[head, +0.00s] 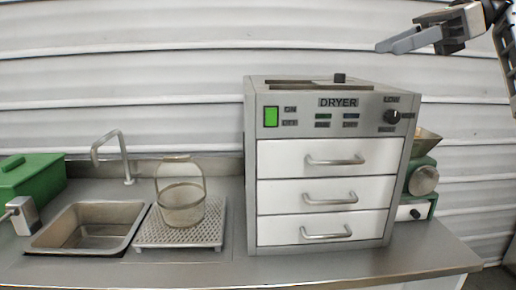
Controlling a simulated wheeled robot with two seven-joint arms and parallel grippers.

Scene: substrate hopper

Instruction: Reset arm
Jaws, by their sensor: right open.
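My right gripper (412,38) is in the upper right of the head view. It is raised above and to the right of the dryer (330,165), with its grey fingers pointing left. It holds nothing that I can see, and it is apart from everything. Seen from the side, the gap between its fingers hardly shows. My left gripper is not in view.
The dryer has three closed drawers. A mesh basket (183,205) stands on a perforated drain tray (180,236) beside the sink (88,230) and faucet (127,158). A green box (32,177) is at far left. A green machine (422,180) is partly hidden behind the dryer.

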